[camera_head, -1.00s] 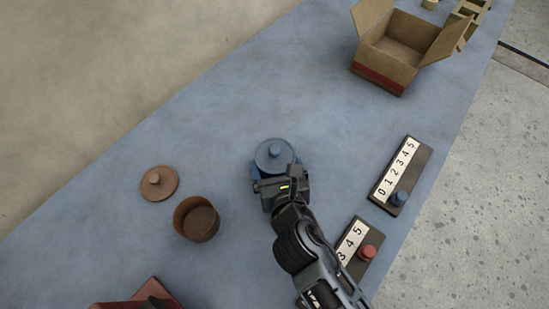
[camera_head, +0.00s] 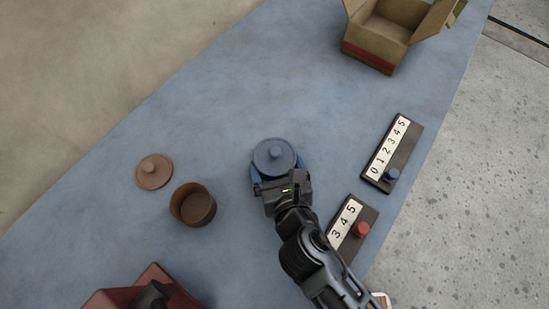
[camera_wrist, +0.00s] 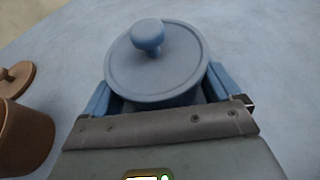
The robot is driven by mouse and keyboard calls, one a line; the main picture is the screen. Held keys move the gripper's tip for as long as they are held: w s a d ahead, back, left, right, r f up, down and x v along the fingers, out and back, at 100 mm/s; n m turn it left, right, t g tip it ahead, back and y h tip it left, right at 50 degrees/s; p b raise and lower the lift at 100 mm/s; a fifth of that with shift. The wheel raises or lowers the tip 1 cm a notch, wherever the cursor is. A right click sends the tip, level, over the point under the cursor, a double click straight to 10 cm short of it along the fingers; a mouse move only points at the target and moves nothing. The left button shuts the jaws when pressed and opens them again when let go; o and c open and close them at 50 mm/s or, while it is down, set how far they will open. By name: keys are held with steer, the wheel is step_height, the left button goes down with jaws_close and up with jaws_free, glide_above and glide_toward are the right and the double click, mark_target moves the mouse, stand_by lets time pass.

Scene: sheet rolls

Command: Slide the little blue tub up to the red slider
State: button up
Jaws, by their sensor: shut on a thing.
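The little blue tub (camera_head: 274,157) is round, with a blue lid and a knob on top. It stands upright on the blue table in the head view, and its lid (camera_wrist: 157,62) fills the middle of the wrist view. My gripper (camera_head: 280,180) is shut on the tub from its near side, with a jaw on either side below the lid. The jaws' contact with the tub is partly hidden by the lid. The red slider (camera_head: 361,229) sits on a dark numbered block to the lower right of the tub, apart from it. My arm covers part of that block.
A second numbered block with a blue slider (camera_head: 392,174) lies to the right. A brown pot (camera_head: 193,204) and its loose lid (camera_head: 154,171) are to the left. An open cardboard box (camera_head: 374,54) stands at the back. A red object (camera_head: 144,287) is at the lower left.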

steer(key=shift+s+d+b, duration=0.1)
steer(key=shift+s+d, duration=0.5)
steer(key=shift+s, duration=1.3)
steer(key=shift+s+d+b, duration=0.15)
steer(key=shift+s+d, duration=0.5)
steer(key=shift+s, duration=1.2)
steer(key=shift+s+d+b, duration=0.1)
steer(key=shift+s+d, duration=0.5)
steer(key=shift+s, duration=1.3)
steer(key=o, duration=0.7)
steer(key=shift+o, duration=0.2)
steer(key=b+v, duration=0.1)
steer(key=v, duration=0.5)
steer(key=shift+s+f, duration=0.1)
steer(key=shift+s, duration=0.05)
steer(key=shift+v, duration=0.85)
